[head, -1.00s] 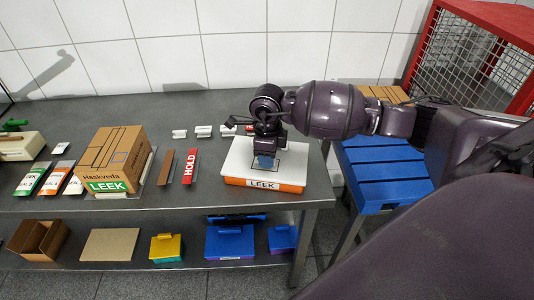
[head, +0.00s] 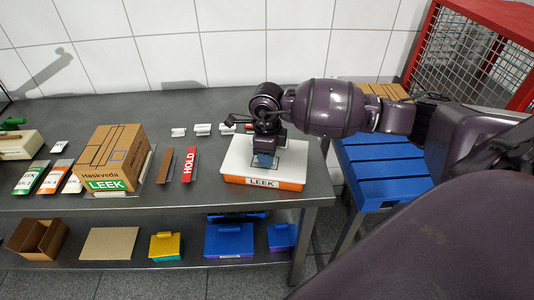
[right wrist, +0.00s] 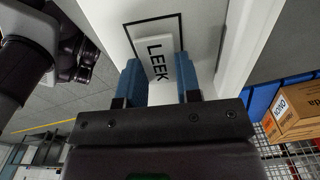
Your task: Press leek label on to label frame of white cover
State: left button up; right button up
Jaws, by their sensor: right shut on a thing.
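The white cover (head: 238,153) lies on an orange-sided box that carries another LEEK label (head: 262,183) on its front. A thin dark outline, the label frame (head: 297,152), is drawn on the cover and also shows in the right wrist view (right wrist: 135,40). My right gripper (head: 264,160) points down over the frame. Its blue fingers are shut on the white leek label (right wrist: 158,50), which lies partly inside the outline in the right wrist view. I cannot tell whether the label touches the cover. My left gripper is not in view.
A cardboard Haskveda box (head: 110,155) with a green LEEK label stands to the left. A red HOLD strip (head: 190,165) and a brown strip (head: 165,165) lie between. Small white pieces (head: 202,129) lie behind. A blue slatted surface (head: 385,170) is at right.

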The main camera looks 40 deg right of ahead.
jog(key=shift+f, duration=0.45)
dwell(0.8)
jog(key=o, duration=0.9)
notch_tip(320, 180, up, 11)
jog(key=shift+f, duration=0.1)
